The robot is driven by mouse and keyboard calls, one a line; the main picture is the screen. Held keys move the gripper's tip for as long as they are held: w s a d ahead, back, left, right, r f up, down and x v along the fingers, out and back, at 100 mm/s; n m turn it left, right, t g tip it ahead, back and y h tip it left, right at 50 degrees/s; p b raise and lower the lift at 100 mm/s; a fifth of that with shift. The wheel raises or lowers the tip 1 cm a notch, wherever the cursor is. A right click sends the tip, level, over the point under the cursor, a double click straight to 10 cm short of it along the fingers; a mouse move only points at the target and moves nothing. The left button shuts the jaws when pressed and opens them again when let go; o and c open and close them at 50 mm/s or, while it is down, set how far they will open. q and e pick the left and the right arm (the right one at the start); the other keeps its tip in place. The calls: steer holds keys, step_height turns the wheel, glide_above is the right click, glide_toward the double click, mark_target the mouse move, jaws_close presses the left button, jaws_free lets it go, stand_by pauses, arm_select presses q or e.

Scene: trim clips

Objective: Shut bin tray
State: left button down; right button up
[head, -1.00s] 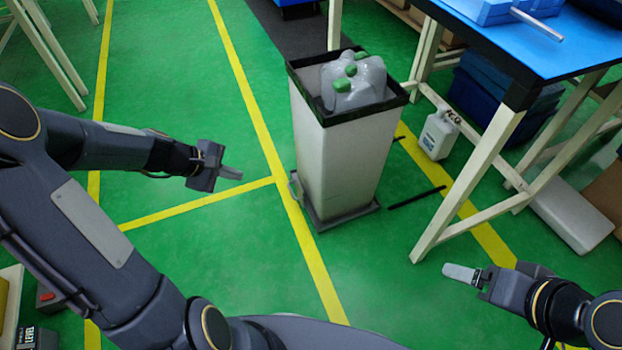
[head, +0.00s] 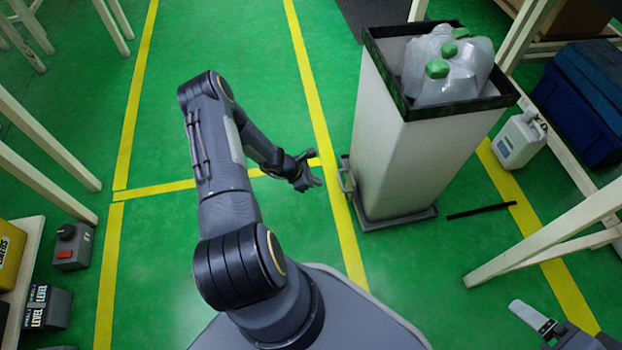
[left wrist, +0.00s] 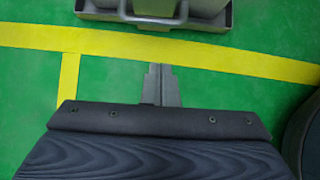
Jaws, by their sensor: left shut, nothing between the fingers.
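The bin (head: 425,155) is a tall pale box with a black rim, upright on the floor. Its low grey tray (head: 400,219) shows at the foot, its edge sticking out a little around the base. A pale loop handle (head: 345,180) is on the tray's left side. My left gripper (head: 314,181) is low, just left of the handle and apart from it. In the left wrist view its fingers (left wrist: 160,84) are together and empty, pointing at the tray's edge (left wrist: 120,18) across a yellow line. My right gripper (head: 531,316) is only partly in view at the lower right, away from the bin.
Clear jugs with green caps (head: 449,70) fill the bin's top. A red-buttoned box (head: 73,246) is far left. Green floor left of the bin is free.

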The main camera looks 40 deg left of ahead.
arm_select(q)
steer(key=w+d+f+b, duration=0.2)
steer(key=w+d+f, duration=0.1)
steer(key=w+d, duration=0.1)
steer(key=shift+w+f+b, duration=0.4)
steer(key=shift+w, duration=0.05)
arm_select(e)
step_height(320, 180, down, 4)
steer(key=shift+r, duration=0.2)
arm_select(q)
steer(key=shift+d, duration=0.1)
